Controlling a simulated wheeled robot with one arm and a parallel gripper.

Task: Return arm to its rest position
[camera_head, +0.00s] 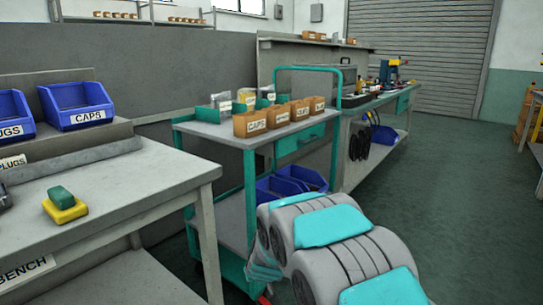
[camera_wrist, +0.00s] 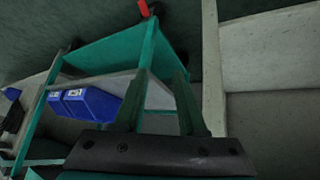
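My gripper (camera_wrist: 158,80) shows in the wrist camera view with its two dark fingers apart and nothing held between them. Behind the fingers are a post and the shelves of the teal trolley (camera_wrist: 105,52); I cannot tell how far away they are. In the head camera view my grey and teal arm fills the lower middle, in front of the trolley (camera_head: 249,190). The gripper itself cannot be made out there, as the arm hides that area.
Several cardboard CAPS boxes (camera_head: 250,123) stand on the trolley top; blue bins (camera_head: 302,178) sit lower. At left, a bench (camera_head: 130,180) carries a yellow and green block (camera_head: 64,207) and blue bins (camera_head: 76,106). A workbench (camera_head: 372,105) stands behind. Floor at right (camera_head: 460,200) is clear.

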